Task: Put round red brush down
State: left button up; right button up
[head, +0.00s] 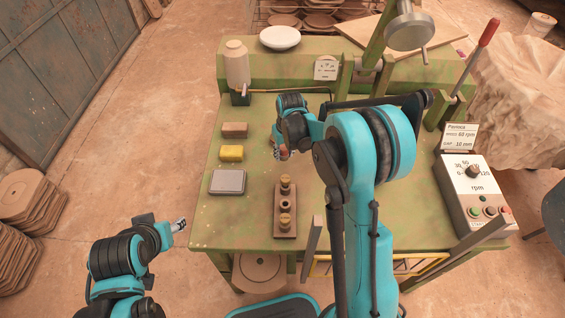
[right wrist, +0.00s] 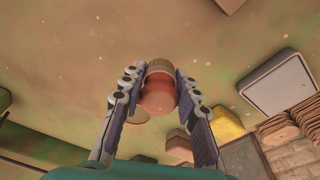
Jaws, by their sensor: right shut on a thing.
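The round red brush (right wrist: 158,93) has a red body and a brown, bristly-looking end. My right gripper (right wrist: 158,105) is shut on it, with one finger on each side. In the head view my right gripper (head: 281,151) is over the green table, mostly behind my own arm, and only a bit of the brush shows there. Whether the brush touches the table is unclear. A brown rack (head: 297,229) lies nearer the front, with a brass-coloured knob at each end and a dark hole in the middle. My left gripper (head: 180,225) is off the table's left edge; its jaws are too small to read.
On the table's left side are a brown block (head: 235,130), a yellow sponge (head: 231,153) and a grey pad (head: 228,182). A pale bottle (head: 237,66) stands behind them. A control box (head: 474,195) is at right. Bare green surface lies between the pad and the rack.

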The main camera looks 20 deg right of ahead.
aim_at(283, 159)
jog(key=shift+w+a+f, duration=0.15)
jog(key=shift+f, duration=0.05)
notch_tip(283, 159, down, 3)
jog(key=shift+f+b, duration=0.15)
jog(key=shift+b, duration=0.7)
jog(key=shift+f, duration=0.3)
jog(key=shift+r, duration=0.1)
jog(key=shift+f, duration=0.2)
jog(key=o, duration=1.1)
